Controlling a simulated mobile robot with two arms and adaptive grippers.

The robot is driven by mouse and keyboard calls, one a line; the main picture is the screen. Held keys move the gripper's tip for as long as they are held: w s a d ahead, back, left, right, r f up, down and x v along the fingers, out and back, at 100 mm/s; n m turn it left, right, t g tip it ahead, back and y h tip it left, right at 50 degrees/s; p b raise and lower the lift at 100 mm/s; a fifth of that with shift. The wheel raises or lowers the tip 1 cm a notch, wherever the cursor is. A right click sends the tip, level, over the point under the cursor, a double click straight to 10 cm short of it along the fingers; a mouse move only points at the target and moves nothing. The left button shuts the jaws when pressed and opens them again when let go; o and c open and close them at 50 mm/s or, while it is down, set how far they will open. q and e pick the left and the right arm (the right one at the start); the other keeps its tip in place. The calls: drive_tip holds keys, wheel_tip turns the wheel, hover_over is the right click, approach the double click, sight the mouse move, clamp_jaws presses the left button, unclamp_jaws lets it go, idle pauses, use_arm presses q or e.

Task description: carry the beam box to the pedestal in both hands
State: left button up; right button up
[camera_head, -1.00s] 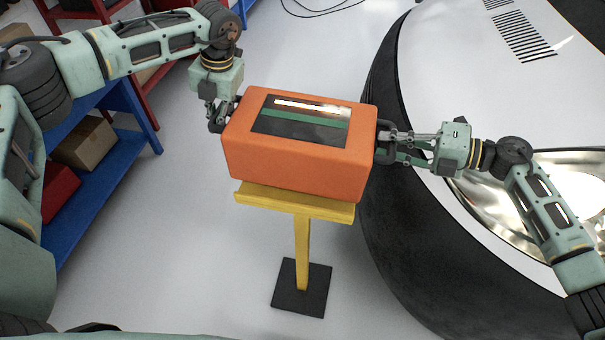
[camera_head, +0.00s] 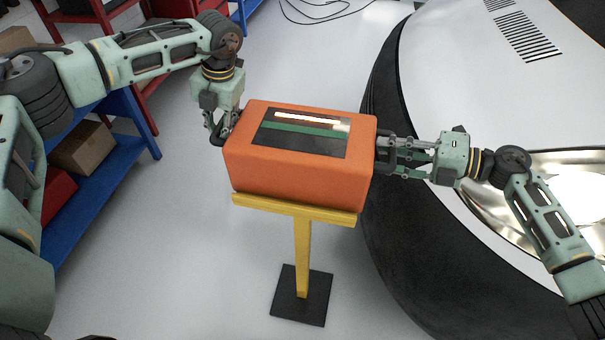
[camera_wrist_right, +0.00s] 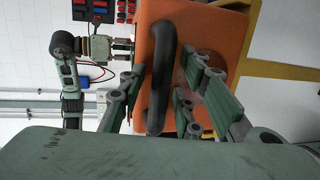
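The orange beam box (camera_head: 300,178), with a dark and green panel on top, sits level on the yellow pedestal (camera_head: 303,250). The pedestal has a black square foot. My left gripper (camera_head: 222,130) is at the handle on the box's left end, its fingers spread around it; the box partly hides them. My right gripper (camera_head: 388,155) is at the right end. In the right wrist view, the black handle (camera_wrist_right: 161,80) stands between the spread fingers of my right gripper (camera_wrist_right: 162,90), with gaps beside it.
A blue shelf (camera_head: 110,185) with a cardboard box (camera_head: 82,146) stands at the left. A large rounded white and black vehicle body (camera_head: 420,250) is close on the right, beneath my right arm. The floor around the pedestal's foot is clear.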

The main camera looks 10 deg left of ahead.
use_arm(q)
drive_tip(key=shift+o, duration=0.5)
drive_tip(key=shift+s+d, duration=0.1)
drive_tip(key=shift+d+r, duration=0.1)
drive_tip(key=shift+r, duration=0.45)
use_arm(e)
drive_tip(key=shift+d, duration=0.25)
use_arm(q)
wheel_tip(320, 180, up, 11)
drive_tip(key=d, duration=0.1)
drive_tip(key=shift+d, duration=0.4)
use_arm(e)
drive_tip(key=v, duration=1.2)
